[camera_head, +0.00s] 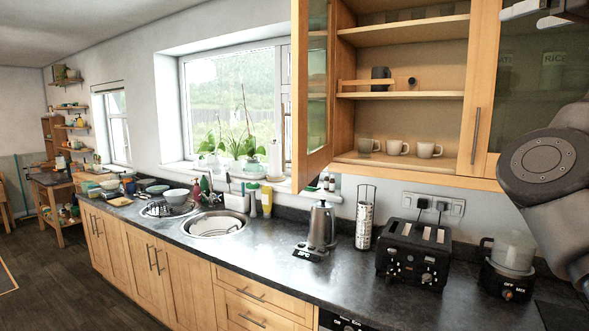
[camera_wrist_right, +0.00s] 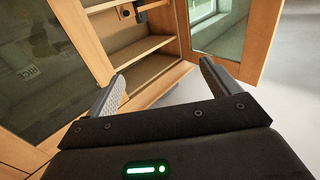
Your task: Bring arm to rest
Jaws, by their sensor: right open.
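My right gripper (camera_wrist_right: 162,78) is open and empty in the right wrist view. Its two fingers stand wide apart, pointing toward the open wall cabinet, with nothing between them. In the head view my right arm is raised at the right edge, in front of the cabinet's right side. The open cabinet (camera_head: 400,96) holds a dark mug (camera_head: 380,78) on its middle shelf. My left gripper is not in view.
The cabinet's left door (camera_head: 314,90) stands open. A toaster (camera_head: 413,254), a kettle (camera_head: 321,224) and a blender base (camera_head: 509,262) stand on the dark counter (camera_head: 255,258). A round sink (camera_head: 214,224) is set further left. Open floor (camera_head: 55,275) shows at the lower left.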

